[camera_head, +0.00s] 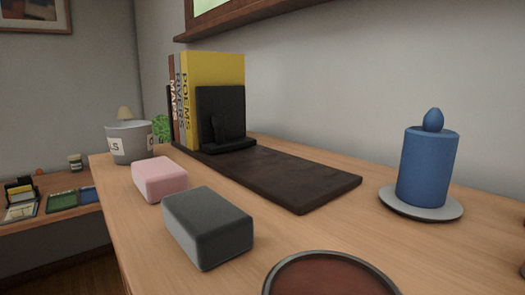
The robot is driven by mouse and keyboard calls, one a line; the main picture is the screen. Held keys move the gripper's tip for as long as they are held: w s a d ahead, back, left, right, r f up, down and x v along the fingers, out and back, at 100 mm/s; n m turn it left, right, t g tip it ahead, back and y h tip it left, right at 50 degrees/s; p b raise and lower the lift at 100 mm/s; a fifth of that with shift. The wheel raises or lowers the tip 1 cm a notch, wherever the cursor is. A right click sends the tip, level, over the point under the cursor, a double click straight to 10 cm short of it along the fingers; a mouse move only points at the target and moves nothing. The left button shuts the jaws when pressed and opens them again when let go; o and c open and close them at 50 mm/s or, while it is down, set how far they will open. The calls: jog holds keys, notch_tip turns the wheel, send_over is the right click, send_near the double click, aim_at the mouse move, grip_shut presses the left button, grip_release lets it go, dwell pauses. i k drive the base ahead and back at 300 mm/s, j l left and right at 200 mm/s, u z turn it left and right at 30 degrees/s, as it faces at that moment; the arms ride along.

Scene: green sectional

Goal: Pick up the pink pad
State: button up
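The pink pad (160,180) is a small block with rounded edges. It lies flat on the wooden tabletop (150,226), near the left edge, in the head camera view. A larger dark grey block (208,226) sits just in front and to the right of it, with a small gap between them. The pink pad's top and front sides show clearly and nothing covers them. My gripper is not in view.
A grey bucket (130,143) stands behind the pad. A dark board with a bookend (290,180) and upright books (213,85) lies to the right. A blue candle (427,170) on a plate (397,207) and a round dish (330,276) are farther right.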

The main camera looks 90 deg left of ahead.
aim_at(158, 178)
jog(key=u, duration=2.2)
